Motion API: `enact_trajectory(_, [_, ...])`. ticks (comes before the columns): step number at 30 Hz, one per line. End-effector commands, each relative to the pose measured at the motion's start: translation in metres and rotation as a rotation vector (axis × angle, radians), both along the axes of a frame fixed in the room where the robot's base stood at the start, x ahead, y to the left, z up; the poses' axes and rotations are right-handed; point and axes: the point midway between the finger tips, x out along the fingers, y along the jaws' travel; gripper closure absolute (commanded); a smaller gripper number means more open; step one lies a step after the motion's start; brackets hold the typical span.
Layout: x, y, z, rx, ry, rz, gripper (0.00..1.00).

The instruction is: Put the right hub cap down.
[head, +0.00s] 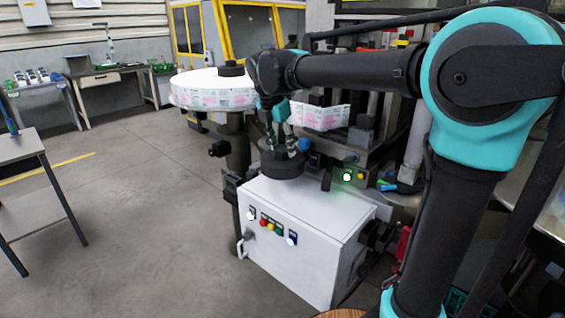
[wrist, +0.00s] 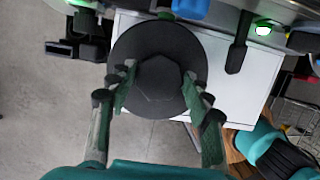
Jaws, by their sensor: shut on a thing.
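The right hub cap (head: 281,168) is a dark round disc with a raised hexagonal knob. My gripper (head: 284,142) points down from above and is shut on the knob. The cap is over the back left part of the white control box's top (head: 318,207); I cannot tell if it touches it. In the wrist view the cap (wrist: 150,42) lies flat between the fingers of my gripper (wrist: 160,82), with the white top behind it. Another dark hub cap (head: 231,70) sits on the label reel (head: 212,95) at the left.
The box front (head: 290,250) carries coloured buttons and a handle. A green-lit lamp (head: 347,176) and a dark post (head: 326,180) stand close right of the cap. Machine parts crowd behind. The box top's front and right are clear.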

Motion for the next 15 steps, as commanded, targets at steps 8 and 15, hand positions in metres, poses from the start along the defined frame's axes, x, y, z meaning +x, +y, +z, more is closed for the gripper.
enact_trajectory(8, [0.0, 0.0, -0.022, 0.0, 0.0, 0.0, 0.85])
enact_trajectory(15, [0.0, 0.0, -0.052, 0.0, 0.0, 0.0, 0.85])
